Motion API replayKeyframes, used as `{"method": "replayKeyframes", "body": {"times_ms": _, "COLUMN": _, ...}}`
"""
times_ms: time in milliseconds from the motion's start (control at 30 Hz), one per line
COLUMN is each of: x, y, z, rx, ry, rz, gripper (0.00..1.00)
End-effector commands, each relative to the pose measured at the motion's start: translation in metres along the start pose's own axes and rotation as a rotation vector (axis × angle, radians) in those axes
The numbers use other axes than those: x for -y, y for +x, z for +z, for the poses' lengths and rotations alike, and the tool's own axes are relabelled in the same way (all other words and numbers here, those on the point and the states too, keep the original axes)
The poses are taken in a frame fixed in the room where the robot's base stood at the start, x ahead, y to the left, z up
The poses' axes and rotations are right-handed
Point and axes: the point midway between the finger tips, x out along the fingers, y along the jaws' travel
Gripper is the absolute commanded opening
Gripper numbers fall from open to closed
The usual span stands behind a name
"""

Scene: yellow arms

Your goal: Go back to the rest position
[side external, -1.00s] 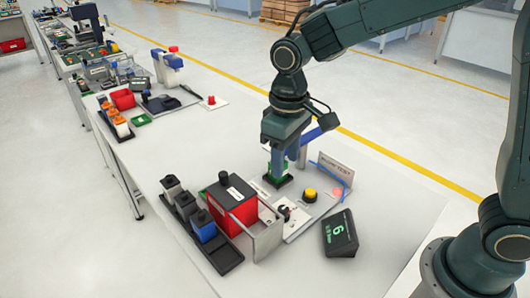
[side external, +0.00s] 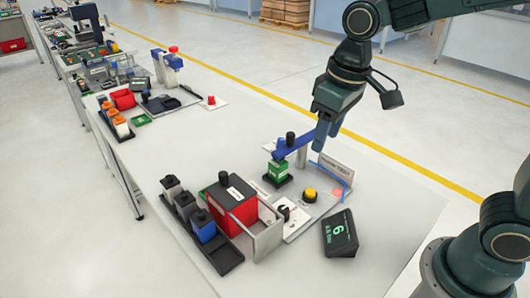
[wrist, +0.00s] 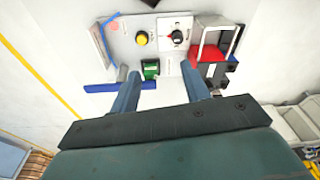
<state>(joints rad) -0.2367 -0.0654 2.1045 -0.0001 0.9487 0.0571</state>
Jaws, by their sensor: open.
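My gripper (side external: 327,130) is raised above the table, to the upper right of the test station in the side external view. Its fingers are apart and empty, and both show in the wrist view (wrist: 160,85). A green block (side external: 278,171) sits upright on a black base, below and left of my gripper. It also shows between the fingers in the wrist view (wrist: 150,69), farther off. A blue bar (side external: 296,146) with a black knob (side external: 290,138) reaches over the block from a grey post. My gripper looks apart from the bar.
A red box (side external: 232,204) with a metal handle, a tray of small containers (side external: 222,258), a yellow button (side external: 309,194) and a black display reading 6 (side external: 340,234) stand nearby. More stations line the table at the far left. The air around my gripper is clear.

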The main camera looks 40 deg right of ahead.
Motion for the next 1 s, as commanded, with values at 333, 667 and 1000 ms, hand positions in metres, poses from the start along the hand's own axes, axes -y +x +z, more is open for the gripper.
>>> {"method": "replayKeyframes", "body": {"times_ms": 333, "x": -0.029, "y": -0.038, "z": 0.056, "rx": -0.137, "ry": 0.071, "rz": 0.015, "gripper": 0.46}}
{"method": "replayKeyframes", "body": {"times_ms": 667, "x": -0.045, "y": -0.053, "z": 0.111, "rx": -0.261, "ry": 0.132, "rz": 0.042, "gripper": 0.46}}
{"method": "replayKeyframes", "body": {"times_ms": 1000, "x": -0.05, "y": -0.053, "z": 0.143, "rx": -0.335, "ry": 0.167, "rz": 0.065, "gripper": 0.46}}
